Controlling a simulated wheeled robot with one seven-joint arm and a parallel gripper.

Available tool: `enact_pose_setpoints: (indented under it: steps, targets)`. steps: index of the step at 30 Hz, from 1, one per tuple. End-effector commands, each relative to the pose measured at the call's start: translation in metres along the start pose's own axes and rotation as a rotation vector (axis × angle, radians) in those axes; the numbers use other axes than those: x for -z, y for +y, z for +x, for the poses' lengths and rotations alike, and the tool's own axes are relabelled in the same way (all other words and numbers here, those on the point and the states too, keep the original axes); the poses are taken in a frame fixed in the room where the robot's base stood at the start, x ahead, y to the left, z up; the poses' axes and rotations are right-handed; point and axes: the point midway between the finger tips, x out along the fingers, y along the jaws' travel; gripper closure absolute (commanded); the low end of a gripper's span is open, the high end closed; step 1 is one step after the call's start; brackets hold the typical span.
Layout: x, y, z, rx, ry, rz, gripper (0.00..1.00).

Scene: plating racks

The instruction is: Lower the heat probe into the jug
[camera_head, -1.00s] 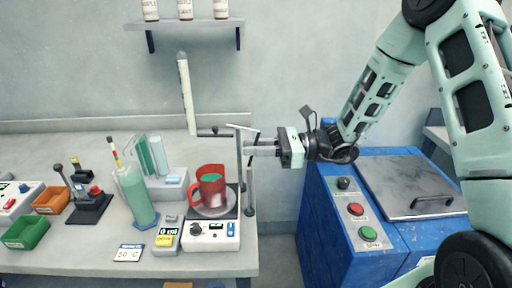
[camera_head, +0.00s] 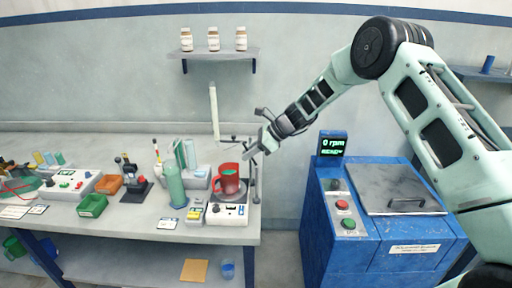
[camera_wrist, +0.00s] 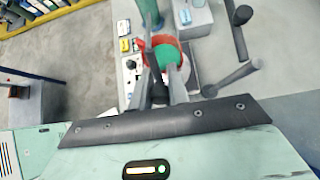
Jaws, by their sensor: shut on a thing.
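The red jug (camera_head: 228,181) with green contents stands on the white hotplate unit (camera_head: 227,215). It also shows in the wrist view (camera_wrist: 168,55), beyond the fingertips. A pale upright rod, apparently the heat probe (camera_head: 214,110), stands above and behind the jug, outside it. A thin bar at its foot runs right to a stand post beside the hotplate. My gripper (camera_head: 256,149) is at this post, right of and above the jug. In the wrist view my gripper (camera_wrist: 160,88) is shut on a small dark part, apparently of the probe's holder. Its exact shape is hidden.
A green bottle (camera_head: 175,186), a yellow-fronted box (camera_head: 195,210) and a rack (camera_head: 187,158) stand left of the jug. A blue machine (camera_head: 372,225) stands right of the bench, across a gap. A wall shelf (camera_head: 213,54) holds jars.

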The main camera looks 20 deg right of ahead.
Motion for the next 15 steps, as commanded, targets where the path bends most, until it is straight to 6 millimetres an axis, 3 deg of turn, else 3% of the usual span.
enact_pose_setpoints:
  steps: [3,15]
  targets:
    - [-0.010,-0.001,0.003,-0.003,0.115,-0.006,1.00]
    - [-0.005,-0.001,0.029,-0.003,0.491,-0.010,1.00]
